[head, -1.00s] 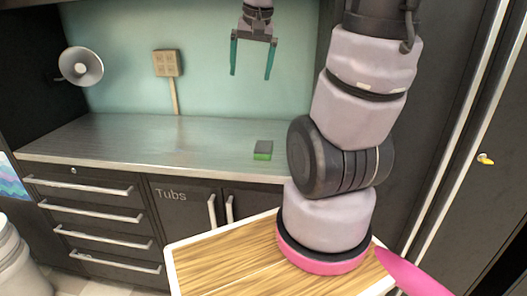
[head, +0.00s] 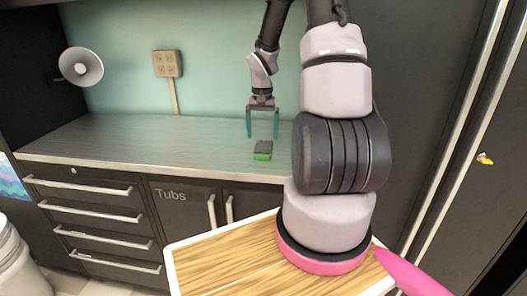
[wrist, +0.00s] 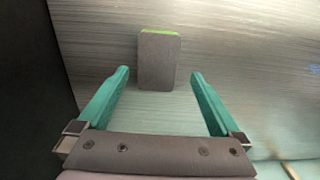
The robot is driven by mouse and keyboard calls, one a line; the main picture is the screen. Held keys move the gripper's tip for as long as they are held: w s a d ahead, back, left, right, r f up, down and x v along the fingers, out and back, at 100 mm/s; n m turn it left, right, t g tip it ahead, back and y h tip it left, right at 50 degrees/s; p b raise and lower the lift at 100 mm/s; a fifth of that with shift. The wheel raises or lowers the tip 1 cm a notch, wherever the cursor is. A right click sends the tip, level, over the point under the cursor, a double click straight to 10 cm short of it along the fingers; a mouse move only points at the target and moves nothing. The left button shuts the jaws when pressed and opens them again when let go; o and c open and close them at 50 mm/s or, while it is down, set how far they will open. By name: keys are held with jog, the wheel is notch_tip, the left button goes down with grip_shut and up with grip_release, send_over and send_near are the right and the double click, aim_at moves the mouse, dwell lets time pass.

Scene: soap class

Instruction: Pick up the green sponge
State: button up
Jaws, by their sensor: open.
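The green sponge (head: 262,151) lies on the metal counter, with a dark grey top and a bright green lower part. In the wrist view the sponge (wrist: 159,60) shows its grey face, with a thin green edge at the far end. My gripper (head: 262,137) points down just above and behind the sponge in the head view. Its two teal fingers are open and empty. In the wrist view the gripper (wrist: 161,74) has the sponge's near end between the lines of its fingertips, with space on both sides. No contact is visible.
The metal counter (head: 120,140) is clear around the sponge. A teal wall with a socket box (head: 167,64) stands behind it. A round lamp (head: 81,66) is at the left. Dark drawers (head: 95,215) and cupboards are below. A tall dark cabinet (head: 430,120) is at the right.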

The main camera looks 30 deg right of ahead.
aim_at(264, 146)
jog(key=shift+d+f, duration=0.2)
jog(key=shift+f, duration=2.95)
jog(key=c, duration=1.4)
jog(key=shift+o, duration=0.2)
notch_tip(264, 146, up, 10)
jog(key=shift+r, duration=0.1)
